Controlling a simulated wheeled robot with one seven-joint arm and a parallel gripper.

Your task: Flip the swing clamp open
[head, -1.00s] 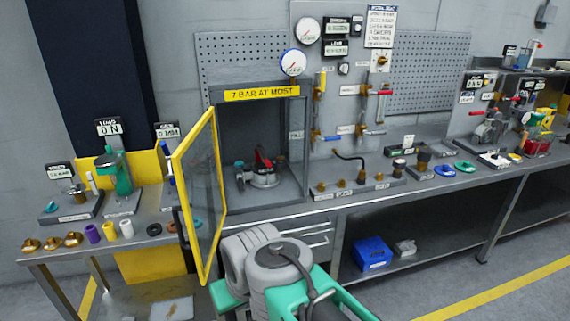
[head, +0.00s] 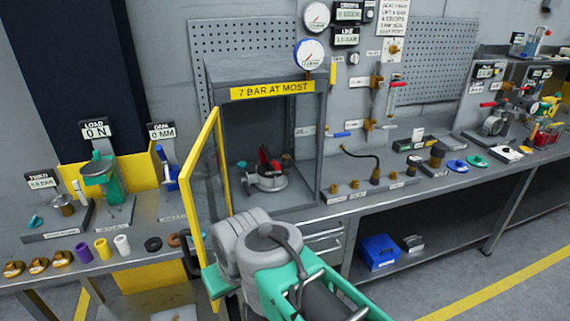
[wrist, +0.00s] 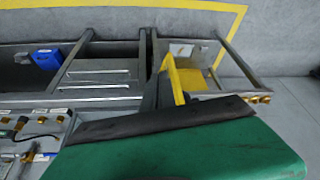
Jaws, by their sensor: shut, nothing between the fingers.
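The clamp appears to be the small fixture with a red lever (head: 265,158) on a round grey base (head: 270,182). It sits inside the grey cabinet (head: 272,77) in the head view. The red lever stands up at a tilt; its joint is too small to make out. In the wrist view my gripper (wrist: 152,121) shows as a dark bar in front of a green body, shut and empty, apart from the clamp. The clamp is not in the wrist view.
The cabinet's yellow-framed door (head: 207,210) stands open on the left, close to my arm. Coloured rings and brass parts (head: 62,258) line the left bench edge. A hose fixture (head: 375,172) stands right of the cabinet. A blue bin (head: 379,251) sits on the lower shelf.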

